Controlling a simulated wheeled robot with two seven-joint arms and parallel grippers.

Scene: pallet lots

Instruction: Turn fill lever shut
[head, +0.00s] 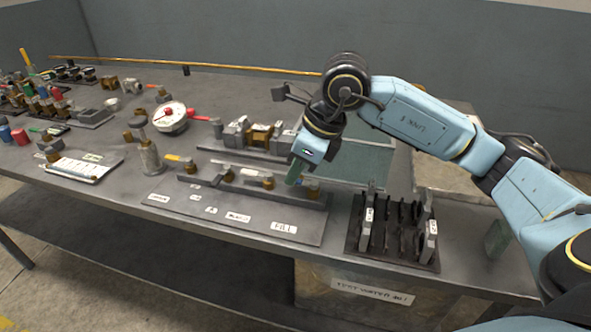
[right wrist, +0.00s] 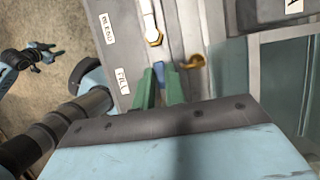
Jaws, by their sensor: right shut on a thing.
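My right gripper (head: 296,175) reaches down over the valve board (head: 160,201) at its right end, above the FILL label (head: 284,228). In the right wrist view its green fingers (right wrist: 159,88) are shut on a small blue piece, the fill lever's handle (right wrist: 159,71). The FILL label also shows there (right wrist: 123,81), left of the fingers. The fingers and arm hide most of this lever, so I cannot tell its angle. My left gripper (right wrist: 52,52) shows open and empty at the left of the right wrist view, away from the board.
A black rack with upright plates (head: 393,230) stands just right of the board. A row of grey and brass fittings (head: 259,135) lies behind it. A round gauge with a red part (head: 170,117) and a clipboard (head: 80,168) are to the left. The bench's front edge is close.

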